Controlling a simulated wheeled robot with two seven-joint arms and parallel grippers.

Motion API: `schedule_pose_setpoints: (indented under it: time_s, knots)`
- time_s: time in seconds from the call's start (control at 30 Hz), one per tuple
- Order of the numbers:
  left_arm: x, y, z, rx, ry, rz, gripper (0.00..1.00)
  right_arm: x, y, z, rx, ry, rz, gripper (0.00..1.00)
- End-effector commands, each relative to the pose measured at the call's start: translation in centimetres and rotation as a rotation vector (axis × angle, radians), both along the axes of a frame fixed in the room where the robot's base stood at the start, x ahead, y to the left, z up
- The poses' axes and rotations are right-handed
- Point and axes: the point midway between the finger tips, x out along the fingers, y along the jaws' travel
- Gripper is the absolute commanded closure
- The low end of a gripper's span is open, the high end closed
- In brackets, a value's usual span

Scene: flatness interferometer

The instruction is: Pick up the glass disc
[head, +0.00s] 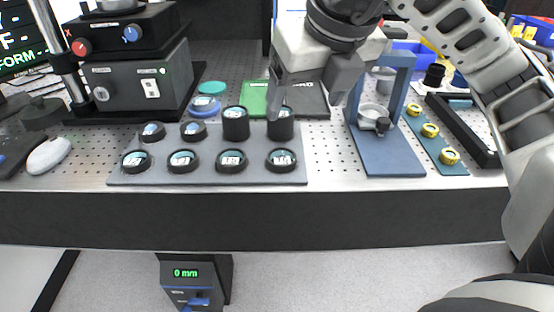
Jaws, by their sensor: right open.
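My right gripper (307,97) reaches in from the upper right, open, with its fingers pointing down over the back right of a grey tray (205,179). One finger overlaps a tall black-ringed holder (281,124) in the picture; I cannot tell whether they touch. The tray bears several short black-rimmed round pieces with glassy tops, such as the front right one (281,160), and another tall holder (236,123). A teal disc (212,88) and a blue ring-like disc (205,106) lie behind the tray. I cannot tell which piece is the glass disc. My left gripper is out of view.
A grey instrument box (140,82) with knobs stands back left. A blue stand (388,162) is right of the tray, beside a strip with several brass pieces (430,130). A green mat (253,97) lies behind. A white mouse (48,154) is far left. The table's front edge is clear.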

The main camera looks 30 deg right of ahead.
Motion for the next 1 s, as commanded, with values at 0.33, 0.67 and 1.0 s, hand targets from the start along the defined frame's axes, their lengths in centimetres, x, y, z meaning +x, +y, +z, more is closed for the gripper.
schedule_pose_setpoints:
  time_s: [0.33,0.67,1.0]
  knots:
    - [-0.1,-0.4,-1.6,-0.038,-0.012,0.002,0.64,2.8,-0.4,-7.1,0.0,0.008,0.0,0.24]
    - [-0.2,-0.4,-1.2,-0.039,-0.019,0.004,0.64,4.2,-0.6,-9.5,0.0,0.004,0.0,0.24]
    - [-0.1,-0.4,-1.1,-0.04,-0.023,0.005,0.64,6.0,-0.5,-13.6,0.001,0.005,0.0,0.24]
